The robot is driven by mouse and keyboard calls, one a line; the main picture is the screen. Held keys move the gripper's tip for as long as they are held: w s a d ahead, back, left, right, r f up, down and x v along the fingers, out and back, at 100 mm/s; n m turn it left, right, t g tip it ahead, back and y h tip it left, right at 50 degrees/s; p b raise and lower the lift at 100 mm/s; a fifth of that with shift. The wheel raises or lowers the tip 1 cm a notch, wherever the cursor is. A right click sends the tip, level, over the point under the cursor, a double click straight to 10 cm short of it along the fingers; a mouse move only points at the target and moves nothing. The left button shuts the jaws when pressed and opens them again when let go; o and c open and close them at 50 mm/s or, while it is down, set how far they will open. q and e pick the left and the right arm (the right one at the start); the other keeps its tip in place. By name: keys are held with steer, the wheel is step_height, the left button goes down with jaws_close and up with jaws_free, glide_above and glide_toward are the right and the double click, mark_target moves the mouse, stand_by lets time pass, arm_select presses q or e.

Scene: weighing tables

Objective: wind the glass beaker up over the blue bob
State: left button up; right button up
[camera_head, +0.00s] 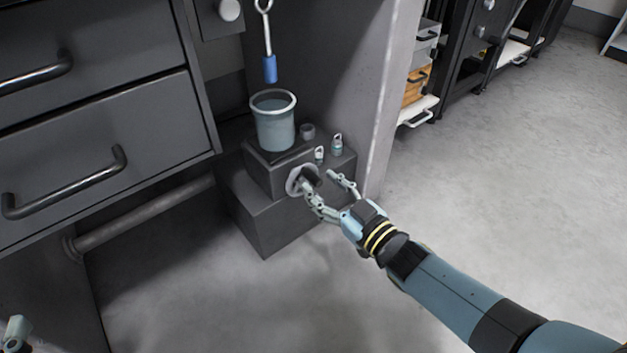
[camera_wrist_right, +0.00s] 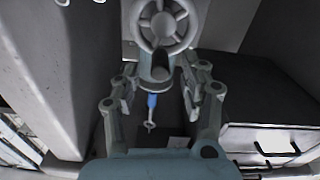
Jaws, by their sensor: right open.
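The glass beaker (camera_head: 275,128) stands upright on a dark stand (camera_head: 270,220) in the head view. The blue bob (camera_head: 270,69) hangs from a hook just above the beaker's rim, apart from it. A round handwheel (camera_head: 293,183) is on the stand's front; its spokes show in the wrist view (camera_wrist_right: 163,8). My right gripper (camera_head: 319,181) is open at the wheel, and its fingers stand either side of a dark knob (camera_wrist_right: 157,73) in the wrist view. A pale piece at the lower left corner of the head view appears to be my left gripper (camera_head: 15,332); its fingers cannot be made out.
Small metal weights (camera_head: 337,145) with loops stand on the stand right of the beaker. A grey drawer cabinet (camera_head: 100,110) fills the left, with a pipe (camera_head: 150,215) below it. A pale upright panel (camera_head: 395,90) rises right of the stand. The floor at right is clear.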

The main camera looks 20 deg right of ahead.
mark_target(320, 184)
steer(key=b+x, duration=0.1)
steer(key=x, duration=0.2)
arm_select(q)
steer(key=w+r+t+h, duration=0.1)
steer(key=w+r+t, duration=0.2)
steer(key=r, duration=0.5)
steer(key=shift+w+d+m+t, duration=0.2)
steer(key=shift+d+m+t, duration=0.2)
steer(key=shift+d, duration=0.05)
arm_select(e)
steer(key=shift+w+a, duration=0.1)
steer(key=shift+w, duration=0.15)
jaws_close()
